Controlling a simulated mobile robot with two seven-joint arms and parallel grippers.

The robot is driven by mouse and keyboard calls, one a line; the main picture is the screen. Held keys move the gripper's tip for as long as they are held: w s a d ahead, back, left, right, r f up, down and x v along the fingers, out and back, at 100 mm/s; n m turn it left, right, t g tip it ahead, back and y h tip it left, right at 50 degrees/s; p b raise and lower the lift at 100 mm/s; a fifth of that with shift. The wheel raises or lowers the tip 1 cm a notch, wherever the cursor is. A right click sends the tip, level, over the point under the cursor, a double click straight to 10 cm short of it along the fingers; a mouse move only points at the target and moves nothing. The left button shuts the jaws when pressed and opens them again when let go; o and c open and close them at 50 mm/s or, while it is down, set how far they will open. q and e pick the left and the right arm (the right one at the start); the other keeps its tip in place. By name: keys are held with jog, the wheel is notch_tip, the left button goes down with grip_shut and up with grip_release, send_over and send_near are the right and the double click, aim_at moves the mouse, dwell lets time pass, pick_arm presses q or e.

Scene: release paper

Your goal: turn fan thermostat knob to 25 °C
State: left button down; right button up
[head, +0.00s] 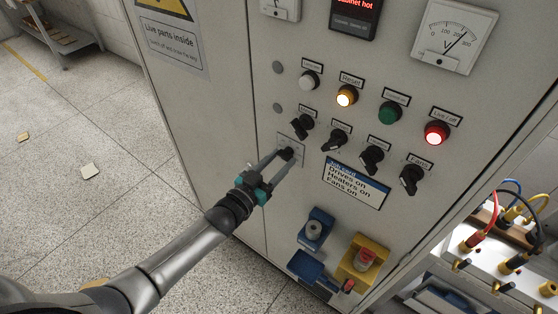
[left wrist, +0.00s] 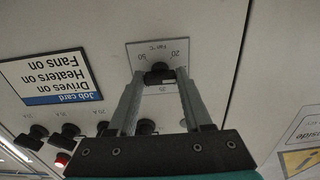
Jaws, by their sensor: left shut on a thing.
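The fan thermostat is a small grey plate (head: 299,160) on the cabinet door, left of the job card. Its black knob (head: 287,153) is at the plate's middle, partly covered by my fingers. My left gripper (head: 285,155) is shut on the knob, one finger on each side, also in the left wrist view (left wrist: 160,78). The knob's pointer direction is not clear. My right gripper is out of view.
Several black selector switches (head: 334,140) and lit lamps sit above and right of the knob. The job card (head: 355,184) is close on the right. A blue box (head: 316,229) and a yellow-backed red button (head: 365,259) are below.

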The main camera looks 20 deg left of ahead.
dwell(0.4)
pick_arm(q)
jog(key=shift+c, duration=1.6)
grip_release()
jog(key=v, duration=1.5)
jog(key=shift+s, duration=0.1)
